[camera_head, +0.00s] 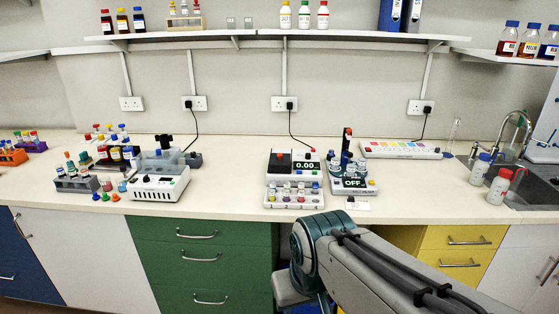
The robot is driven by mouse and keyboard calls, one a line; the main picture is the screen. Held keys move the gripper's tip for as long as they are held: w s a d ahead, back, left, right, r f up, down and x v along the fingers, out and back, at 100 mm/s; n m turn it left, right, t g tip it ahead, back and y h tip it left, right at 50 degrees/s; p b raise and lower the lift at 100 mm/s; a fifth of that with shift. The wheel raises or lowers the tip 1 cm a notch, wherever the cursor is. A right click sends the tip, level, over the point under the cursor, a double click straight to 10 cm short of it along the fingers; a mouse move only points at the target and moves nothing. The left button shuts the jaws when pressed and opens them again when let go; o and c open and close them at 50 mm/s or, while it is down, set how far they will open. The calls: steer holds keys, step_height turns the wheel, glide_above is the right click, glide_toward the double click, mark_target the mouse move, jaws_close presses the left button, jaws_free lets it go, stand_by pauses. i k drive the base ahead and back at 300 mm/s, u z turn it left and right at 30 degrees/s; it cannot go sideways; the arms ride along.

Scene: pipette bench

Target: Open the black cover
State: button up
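A black square piece (281,163), which looks like a shut cover, lies on the left part of a white instrument (293,178) reading 0.00. Another black part (164,141) stands on top of a white device with a translucent grey lid (163,160) to the left. I cannot tell for sure which is the task's black cover. My arm reaches in from the lower right, with its teal and grey joint in front of the cabinets, below the counter edge. My gripper is not visible.
A device reading OFF (354,183) stands right of the 0.00 instrument, with an upright black part behind it. Racks of tubes (76,184) crowd the left. A sink (528,187) and two bottles (498,186) are at right. The front counter strip is mostly clear.

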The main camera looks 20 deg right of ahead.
mark_target(275, 158)
steer(key=z, duration=0.8)
steer(key=i, duration=1.2)
steer(key=u, duration=0.05)
